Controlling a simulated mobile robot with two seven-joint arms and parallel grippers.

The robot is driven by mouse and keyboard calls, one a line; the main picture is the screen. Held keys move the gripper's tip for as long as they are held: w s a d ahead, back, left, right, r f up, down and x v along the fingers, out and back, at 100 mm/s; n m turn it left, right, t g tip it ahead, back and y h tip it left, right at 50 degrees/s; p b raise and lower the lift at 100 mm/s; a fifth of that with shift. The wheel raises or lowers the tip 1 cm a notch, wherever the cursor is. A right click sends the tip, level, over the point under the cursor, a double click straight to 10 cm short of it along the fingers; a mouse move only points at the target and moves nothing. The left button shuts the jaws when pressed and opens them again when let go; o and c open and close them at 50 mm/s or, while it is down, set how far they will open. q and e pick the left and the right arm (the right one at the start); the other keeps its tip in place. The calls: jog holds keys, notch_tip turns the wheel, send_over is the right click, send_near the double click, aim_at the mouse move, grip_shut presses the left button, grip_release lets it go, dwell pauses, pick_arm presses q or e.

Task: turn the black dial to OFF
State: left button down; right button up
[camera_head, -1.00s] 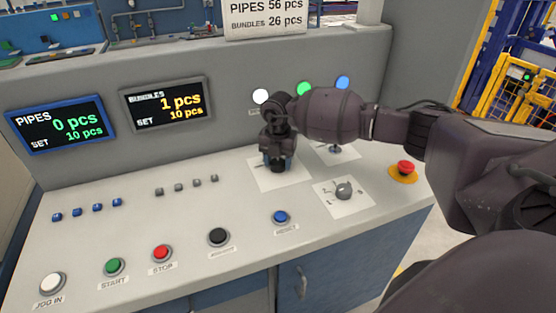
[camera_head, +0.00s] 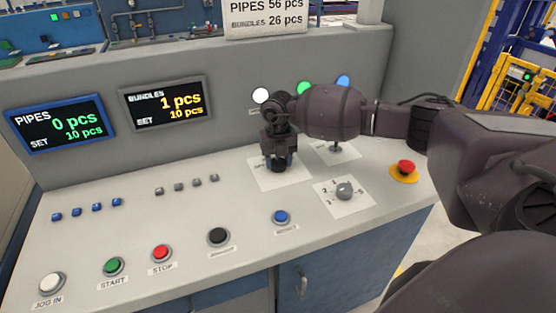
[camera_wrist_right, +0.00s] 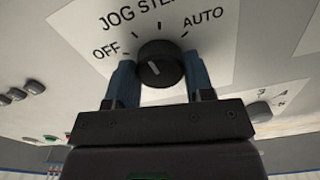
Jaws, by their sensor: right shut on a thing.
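The black dial (camera_wrist_right: 158,66) sits on a white label plate marked OFF, JOG, STEP and AUTO in the right wrist view. A short white mark shows on its face; I cannot tell which setting it selects. OFF is to the upper left of the dial and AUTO to the upper right. My right gripper (camera_wrist_right: 160,78) is shut on the dial, with one blue finger on each side. In the head view, my right gripper (camera_head: 279,163) reaches down to the label plate (camera_head: 272,182) and hides most of the dial. My left gripper is not in view.
A grey selector knob (camera_head: 344,190) is in front and to the right. A red emergency button (camera_head: 404,167) is farther right. A blue button (camera_head: 280,217) is nearer the front, with a black button (camera_head: 218,237) to its left. A small lever (camera_head: 337,147) stands behind my gripper's right.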

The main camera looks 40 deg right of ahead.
aim_at(278, 161)
jog(key=n, duration=0.3)
jog(key=shift+n, duration=0.4)
jog(key=n+b, duration=0.1)
jog(key=n, duration=0.4)
jog(key=shift+n, duration=0.3)
jog(key=shift+n+b, duration=0.3)
jog(key=shift+n, duration=0.5)
jog(key=o, duration=0.9)
notch_tip(278, 161, up, 11)
jog(key=shift+f+p, duration=0.1)
jog(key=shift+p, duration=0.2)
